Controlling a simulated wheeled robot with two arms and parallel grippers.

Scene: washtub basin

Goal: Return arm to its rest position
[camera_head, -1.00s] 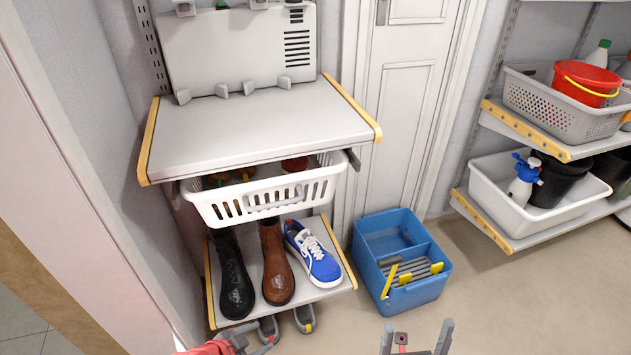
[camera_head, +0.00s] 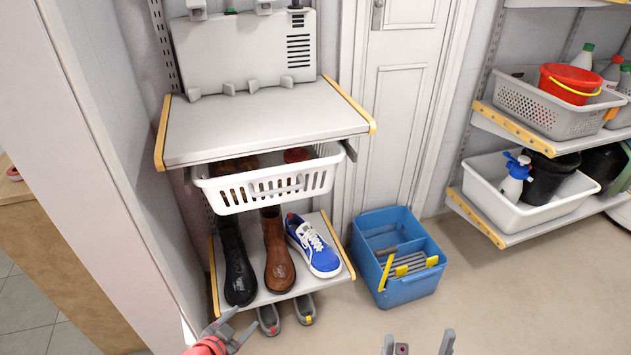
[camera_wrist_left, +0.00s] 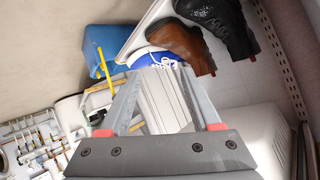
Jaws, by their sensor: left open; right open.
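My left gripper (camera_head: 232,328) is at the lower edge of the head view, in front of and below the shoe shelf. It is open and appears empty. In the left wrist view its two fingers (camera_wrist_left: 160,78) stand apart, with the blue shoe (camera_wrist_left: 152,57) beyond them. My right gripper (camera_head: 420,346) is at the bottom edge of the head view, right of the left one. Its fingertips stand apart with nothing visible between them. The rest of both arms is mostly out of view.
The low shelf (camera_head: 322,287) holds a black boot (camera_head: 238,265), a brown boot (camera_head: 278,255) and a blue-and-white sneaker (camera_head: 314,246). A white basket (camera_head: 270,190) hangs above. A blue bin (camera_head: 405,291) stands on the floor to the right. Clear floor (camera_head: 500,300) lies beyond it.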

